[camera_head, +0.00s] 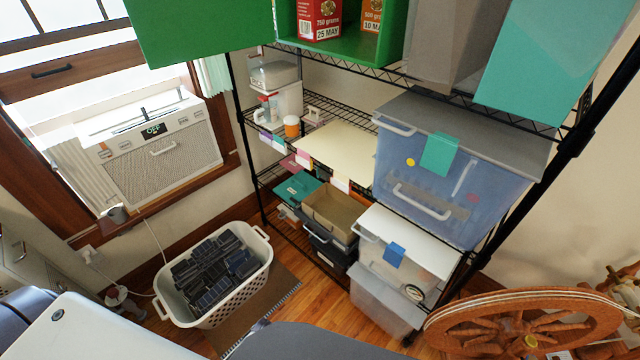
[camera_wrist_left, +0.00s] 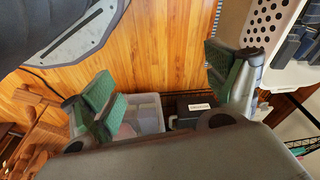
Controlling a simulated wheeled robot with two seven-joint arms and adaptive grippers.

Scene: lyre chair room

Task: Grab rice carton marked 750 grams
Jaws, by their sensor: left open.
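The rice carton marked 750 grams (camera_head: 319,20) is red with a white label and a "25 MAY" tag. It stands inside a green open box (camera_head: 345,47) on the top shelf, at the top edge of the head view, so its upper part is cut off. An orange carton (camera_head: 372,14) marked 500 grams stands to its right in the same box. My left gripper (camera_wrist_left: 168,90) shows in the left wrist view, its green-padded fingers wide apart and empty, above the floor and bins. It is not near the carton. My right gripper is in neither view.
A wire shelf rack (camera_head: 330,120) holds several bins, including a large blue-grey bin (camera_head: 450,165). A green panel (camera_head: 200,28) is left of the carton's box. A laundry basket (camera_head: 215,310) stands on the floor below. A wooden wheel (camera_head: 520,322) is at lower right.

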